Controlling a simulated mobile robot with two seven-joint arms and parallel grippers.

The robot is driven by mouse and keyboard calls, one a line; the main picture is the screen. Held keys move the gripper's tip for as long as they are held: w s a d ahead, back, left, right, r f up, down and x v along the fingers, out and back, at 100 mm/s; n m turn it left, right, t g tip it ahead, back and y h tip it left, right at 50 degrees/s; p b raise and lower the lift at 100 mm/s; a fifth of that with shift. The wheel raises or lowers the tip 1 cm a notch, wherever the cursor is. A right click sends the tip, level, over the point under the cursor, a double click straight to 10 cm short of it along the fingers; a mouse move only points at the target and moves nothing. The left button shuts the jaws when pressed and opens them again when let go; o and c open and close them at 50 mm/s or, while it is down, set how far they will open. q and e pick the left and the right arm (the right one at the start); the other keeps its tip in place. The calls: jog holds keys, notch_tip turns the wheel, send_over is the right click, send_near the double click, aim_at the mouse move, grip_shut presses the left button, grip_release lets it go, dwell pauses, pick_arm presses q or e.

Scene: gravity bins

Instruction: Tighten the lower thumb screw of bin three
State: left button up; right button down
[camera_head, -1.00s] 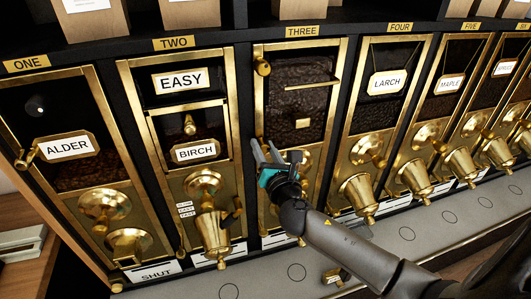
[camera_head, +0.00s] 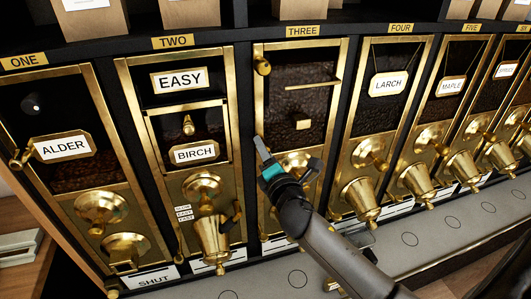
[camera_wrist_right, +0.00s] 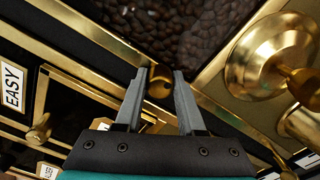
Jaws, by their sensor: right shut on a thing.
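Bin three (camera_head: 297,120) is a brass-framed bin with a dark window of beans, under the THREE label (camera_head: 302,30). Its upper thumb screw (camera_head: 262,66) is a brass knob at the upper left of the frame. The lower thumb screw (camera_wrist_right: 160,83) shows in the right wrist view as a round brass knob between the fingertips. In the head view the fingers largely hide it. My right gripper (camera_head: 261,146) is at the left edge of bin three's frame, shut on this knob; its fingertips also show in the right wrist view (camera_wrist_right: 159,80). My left gripper is out of view.
Bin two (camera_head: 188,125), with EASY and BIRCH plates, stands close on the left. Bin four (camera_head: 383,110) is on the right. Brass spouts (camera_head: 212,235) stick out below. A grey ledge (camera_head: 400,228) with circles runs along the front.

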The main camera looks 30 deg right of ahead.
jog(key=c, duration=0.7)
grip_release()
jog(key=shift+w, duration=0.1)
jog(key=shift+v, duration=2.55)
jog(key=shift+d, duration=0.1)
